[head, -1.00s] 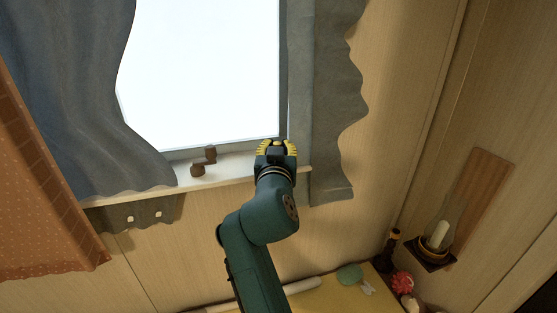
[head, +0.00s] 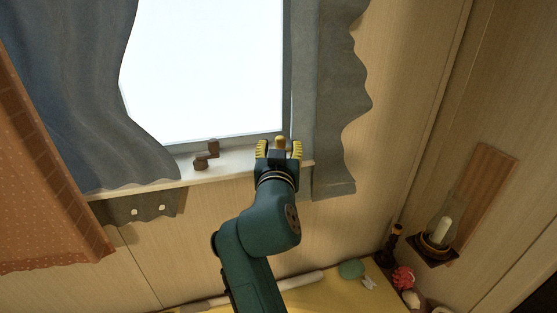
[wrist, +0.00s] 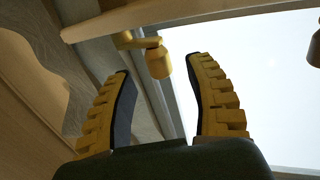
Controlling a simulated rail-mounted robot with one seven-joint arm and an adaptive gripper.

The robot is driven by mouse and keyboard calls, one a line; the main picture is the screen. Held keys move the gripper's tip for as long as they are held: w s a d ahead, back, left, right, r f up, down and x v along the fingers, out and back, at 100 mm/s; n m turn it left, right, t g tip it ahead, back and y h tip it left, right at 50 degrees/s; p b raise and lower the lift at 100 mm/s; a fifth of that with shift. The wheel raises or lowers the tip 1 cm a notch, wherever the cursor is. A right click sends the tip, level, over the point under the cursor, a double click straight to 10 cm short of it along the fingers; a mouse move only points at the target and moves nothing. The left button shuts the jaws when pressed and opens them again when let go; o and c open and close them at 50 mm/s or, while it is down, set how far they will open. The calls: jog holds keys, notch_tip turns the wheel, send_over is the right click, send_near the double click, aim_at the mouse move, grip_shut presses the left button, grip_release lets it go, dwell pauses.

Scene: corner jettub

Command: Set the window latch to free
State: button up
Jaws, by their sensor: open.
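The window latch (wrist: 158,62) is a small brass piece with a rounded knob, mounted on the window frame in the wrist view. In the head view the brass latch (head: 280,141) shows at the lower right corner of the window. My gripper (head: 279,150) is open, with one yellow finger on each side of the latch as seen from the head. In the wrist view my gripper (wrist: 160,90) has its two fingers apart, and the knob lies between and beyond the tips. I cannot tell whether either finger touches it.
Two small brown pieces (head: 206,156) stand on the window sill (head: 228,165) left of my gripper. A blue-grey curtain (head: 75,90) hangs at left, and a grey curtain (head: 335,120) hangs close at right. A shelf candle (head: 442,233) is on the right wall.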

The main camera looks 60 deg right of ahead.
jog(key=v, duration=0.8)
jog(key=shift+a, duration=0.3)
jog(key=shift+s, duration=0.1)
jog(key=w+a+f+n+t+y, duration=0.1)
jog(key=w+a+n+t+y, duration=0.45)
jog(key=a, duration=0.85)
jog(key=s+a+r+n+t+y, duration=0.1)
jog(key=a+r+n+t+y, duration=0.35)
jog(key=a, duration=0.55)
jog(key=s+a+r+n+t+y, duration=0.25)
jog(key=a+t+y, duration=0.3)
jog(key=a, duration=0.45)
notch_tip(320, 180, up, 20)
jog(key=w+p, duration=0.1)
jog(key=p, duration=1.9)
jog(key=shift+d+r+g, duration=0.2)
jog(key=shift+d+g, duration=0.15)
